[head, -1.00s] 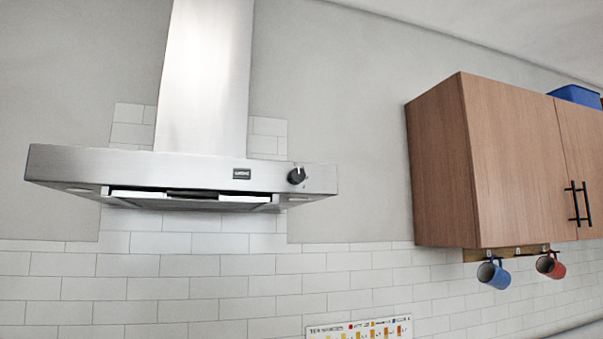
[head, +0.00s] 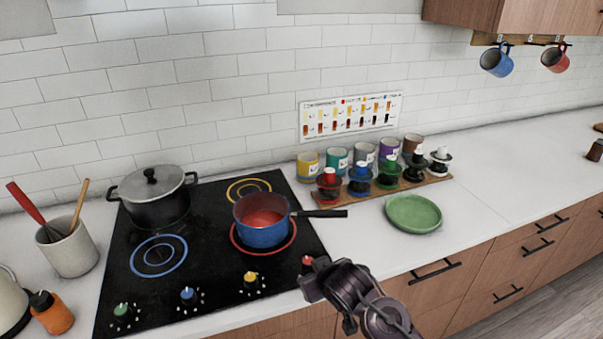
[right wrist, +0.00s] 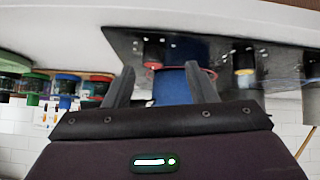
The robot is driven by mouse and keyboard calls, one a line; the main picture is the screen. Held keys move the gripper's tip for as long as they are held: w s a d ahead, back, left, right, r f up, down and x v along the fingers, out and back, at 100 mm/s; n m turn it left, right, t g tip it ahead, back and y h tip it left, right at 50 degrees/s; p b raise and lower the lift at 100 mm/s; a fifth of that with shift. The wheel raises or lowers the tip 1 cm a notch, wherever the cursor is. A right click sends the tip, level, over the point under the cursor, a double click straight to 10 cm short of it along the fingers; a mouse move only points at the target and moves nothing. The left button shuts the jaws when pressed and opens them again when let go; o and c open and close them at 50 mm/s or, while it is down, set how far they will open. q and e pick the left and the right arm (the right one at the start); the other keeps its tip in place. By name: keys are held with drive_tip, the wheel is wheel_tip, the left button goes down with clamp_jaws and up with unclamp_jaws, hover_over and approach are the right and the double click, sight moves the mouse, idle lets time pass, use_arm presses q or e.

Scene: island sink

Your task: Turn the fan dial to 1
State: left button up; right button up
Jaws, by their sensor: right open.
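The range hood and its fan dial are not in the current head view, which looks down on the cooktop. My right gripper (head: 312,284) is at the cooktop's front right corner, close to the red stove knob (head: 308,262). In the right wrist view, the gripper (right wrist: 159,70) is open, with nothing seen between its fingers. The red knob (right wrist: 153,50) and the blue pot (right wrist: 172,88) show beyond the fingers, and I cannot tell whether the gripper touches the knob. My left gripper is not in view.
The black cooktop (head: 200,265) holds a blue pot (head: 262,228) with its handle to the right and a lidded dark pot (head: 155,205). A utensil crock (head: 68,250) stands left.

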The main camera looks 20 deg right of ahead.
drive_tip(key=w+r+t+y+p, duration=0.1)
drive_tip(key=w+r+t, duration=0.3)
drive_tip(key=r, duration=1.2)
drive_tip(key=w+r+t, duration=0.3)
drive_tip(key=w+r, duration=0.2)
drive_tip(key=r, duration=1)
drive_tip(key=s+r+n+t+y+p, duration=0.1)
drive_tip(key=s+r+t, duration=0.25)
drive_tip(key=r, duration=1.05)
drive_tip(key=s+r+n+t+y+p, duration=0.1)
drive_tip(key=s+r+t+y, duration=0.3)
drive_tip(key=r, duration=1.1)
drive_tip(key=w+a+r+g+h+p, duration=0.1)
drive_tip(key=w+r+h+p, duration=0.1)
drive_tip(key=w, duration=0.4)
drive_tip(key=shift+a+r, duration=0.2)
drive_tip(key=shift+r, duration=0.15)
drive_tip(key=shift+g, duration=0.25)
drive_tip(key=c, duration=1)
drive_tip(key=shift+o, duration=0.2)
drive_tip(key=shift+f+h, duration=0.1)
drive_tip(key=shift+h, duration=0.2)
